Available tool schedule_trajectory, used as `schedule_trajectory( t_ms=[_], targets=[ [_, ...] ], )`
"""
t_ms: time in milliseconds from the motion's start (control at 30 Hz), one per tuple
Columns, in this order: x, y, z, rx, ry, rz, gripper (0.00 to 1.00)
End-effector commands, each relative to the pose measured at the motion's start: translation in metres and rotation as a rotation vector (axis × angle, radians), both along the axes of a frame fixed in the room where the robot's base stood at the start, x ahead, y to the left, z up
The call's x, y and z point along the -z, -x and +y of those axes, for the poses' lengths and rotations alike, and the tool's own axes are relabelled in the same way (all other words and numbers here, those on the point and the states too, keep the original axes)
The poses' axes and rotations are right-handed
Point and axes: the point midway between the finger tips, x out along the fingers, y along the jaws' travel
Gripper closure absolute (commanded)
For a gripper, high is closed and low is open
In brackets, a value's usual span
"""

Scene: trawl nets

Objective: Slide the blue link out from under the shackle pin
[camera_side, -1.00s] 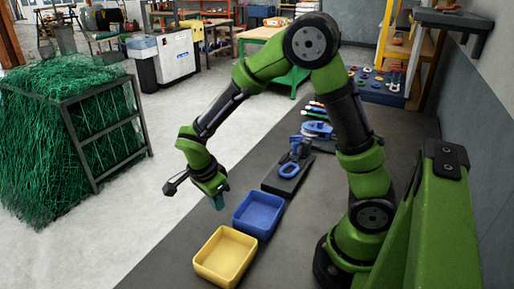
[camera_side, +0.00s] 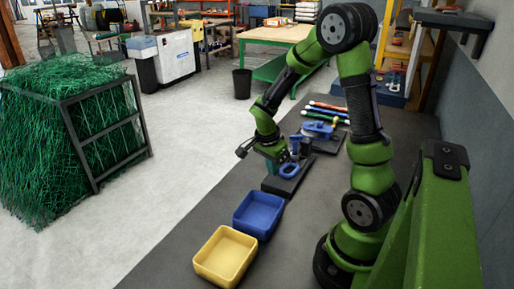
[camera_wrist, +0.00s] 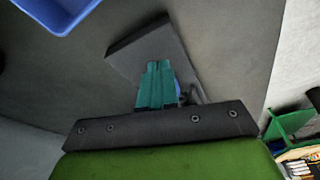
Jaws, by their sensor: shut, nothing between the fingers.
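The blue link (camera_side: 289,170) is a ring lying on a dark base plate (camera_side: 281,186) in the side view. It sits at the foot of the grey shackle (camera_side: 302,146); the pin and how it crosses the link are too small to tell. My gripper (camera_side: 271,167) is low over the plate's left side, just left of the link; I cannot tell whether they touch. In the wrist view, its teal fingers (camera_wrist: 157,70) are together and empty, over the plate (camera_wrist: 130,45). Only a sliver of blue (camera_wrist: 178,91) shows behind them.
A blue tray (camera_side: 239,226) and a yellow tray (camera_side: 202,270) stand on the grey bench in front of the plate. Another blue item (camera_side: 318,128) and several coloured-handled tools (camera_side: 328,107) lie behind. The bench between the trays and my base is clear.

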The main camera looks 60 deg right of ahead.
Motion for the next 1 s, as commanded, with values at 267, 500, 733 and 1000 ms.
schedule_trajectory(
  t_ms=[267, 500, 733, 1000],
  targets=[
    [0.007, 0.012, -0.034, 0.000, -0.002, 0.003, 1.00],
    [0.017, 0.012, -0.033, -0.001, -0.002, 0.002, 1.00],
    [0.019, 0.013, -0.032, 0.001, -0.004, 0.006, 1.00],
    [0.019, 0.005, -0.007, -0.005, -0.007, 0.008, 1.00]
  ],
)
